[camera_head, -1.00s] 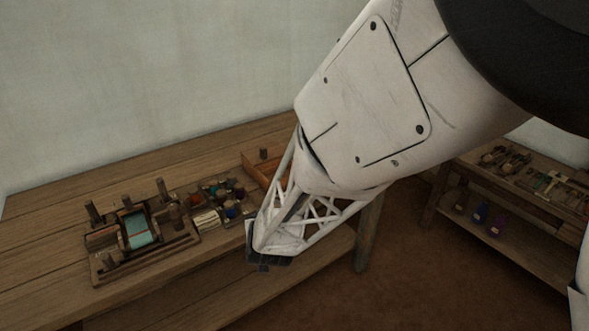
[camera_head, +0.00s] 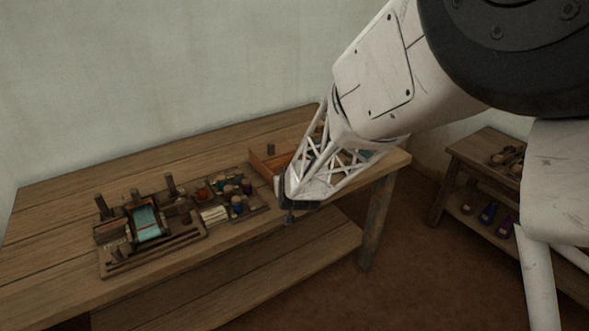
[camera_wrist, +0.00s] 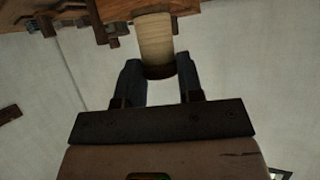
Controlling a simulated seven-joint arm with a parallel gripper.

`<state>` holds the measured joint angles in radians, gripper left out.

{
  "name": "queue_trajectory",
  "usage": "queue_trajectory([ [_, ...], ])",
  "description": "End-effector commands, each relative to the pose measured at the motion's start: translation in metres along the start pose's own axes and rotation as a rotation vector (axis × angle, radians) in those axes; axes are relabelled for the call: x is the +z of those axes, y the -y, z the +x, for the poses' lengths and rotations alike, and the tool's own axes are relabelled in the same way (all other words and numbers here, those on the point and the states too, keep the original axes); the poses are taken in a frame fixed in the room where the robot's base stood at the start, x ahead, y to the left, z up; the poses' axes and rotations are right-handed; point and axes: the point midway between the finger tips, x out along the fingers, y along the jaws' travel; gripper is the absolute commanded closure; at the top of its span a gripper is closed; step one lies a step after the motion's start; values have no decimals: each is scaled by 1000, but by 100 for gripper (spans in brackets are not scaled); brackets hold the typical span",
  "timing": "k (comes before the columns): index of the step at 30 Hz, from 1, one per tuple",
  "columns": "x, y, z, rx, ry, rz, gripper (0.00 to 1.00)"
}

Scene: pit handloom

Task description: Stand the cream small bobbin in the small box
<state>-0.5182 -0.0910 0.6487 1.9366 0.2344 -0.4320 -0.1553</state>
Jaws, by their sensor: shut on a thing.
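The cream small bobbin (camera_wrist: 156,42) is between the fingers of my gripper (camera_wrist: 160,82) in the wrist view, its dark end at the fingertips. In the head view my gripper (camera_head: 287,210) is at the table's front edge, just in front of an orange-brown wooden box (camera_head: 262,164). The bobbin cannot be made out there. This box looks like the small box; my gripper and arm hide its right part. A dark upright piece (camera_head: 270,149) shows at the box.
A small loom model (camera_head: 148,225) stands on the table (camera_head: 60,215) at the left. A second table with tools (camera_head: 505,160) stands at the right. The table's back is clear.

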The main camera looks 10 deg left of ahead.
Motion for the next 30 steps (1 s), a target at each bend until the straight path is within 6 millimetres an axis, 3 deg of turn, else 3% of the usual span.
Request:
queue_trajectory([
  [6, -9, -11, 9, 2, 0, -3, 88],
  [20, -10, -11, 12, 2, 1, -3, 88],
  [30, -24, -8, 46, 2, 1, -3, 88],
])
